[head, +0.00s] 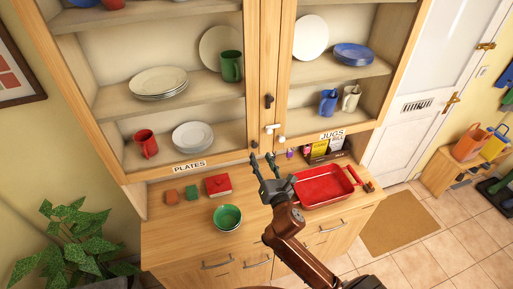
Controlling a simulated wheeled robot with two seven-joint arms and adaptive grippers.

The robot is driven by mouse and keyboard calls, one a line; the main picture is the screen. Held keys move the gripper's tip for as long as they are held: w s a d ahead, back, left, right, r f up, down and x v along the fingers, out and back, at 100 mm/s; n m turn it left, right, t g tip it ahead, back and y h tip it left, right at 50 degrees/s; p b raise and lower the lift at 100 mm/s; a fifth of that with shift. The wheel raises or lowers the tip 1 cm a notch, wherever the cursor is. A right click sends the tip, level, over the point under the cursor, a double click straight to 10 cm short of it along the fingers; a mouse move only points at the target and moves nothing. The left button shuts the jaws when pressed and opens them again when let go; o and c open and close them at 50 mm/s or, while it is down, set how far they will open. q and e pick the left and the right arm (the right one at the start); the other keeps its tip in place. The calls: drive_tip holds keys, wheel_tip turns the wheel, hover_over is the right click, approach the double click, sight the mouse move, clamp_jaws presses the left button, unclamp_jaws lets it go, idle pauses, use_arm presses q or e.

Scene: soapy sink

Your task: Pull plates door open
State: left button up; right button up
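The plates door (253,75) is the left wooden-framed door of the wall cabinet, above the PLATES label (189,167). It looks closed, and plates and mugs show behind it. A small dark knob (254,145) sits at its lower right corner. A black latch (268,101) and a white latch (272,127) sit on the strip between the two doors. My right gripper (263,159) points up just below the knob, its two fingers spread and nothing between them. Whether a fingertip touches the knob I cannot tell. My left gripper is not in view.
The jugs door (285,75) is beside it on the right, with a white knob (282,139). A plant (70,245) stands at lower left.

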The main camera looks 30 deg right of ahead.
sight(255, 146)
drive_tip(key=p+x, duration=0.1)
drive_tip(key=x, duration=0.5)
drive_tip(key=shift+w+d, duration=0.15)
drive_tip(key=shift+w, duration=0.15)
drive_tip(key=shift+c, duration=0.5)
clamp_jaws()
drive_tip(key=shift+f, duration=0.1)
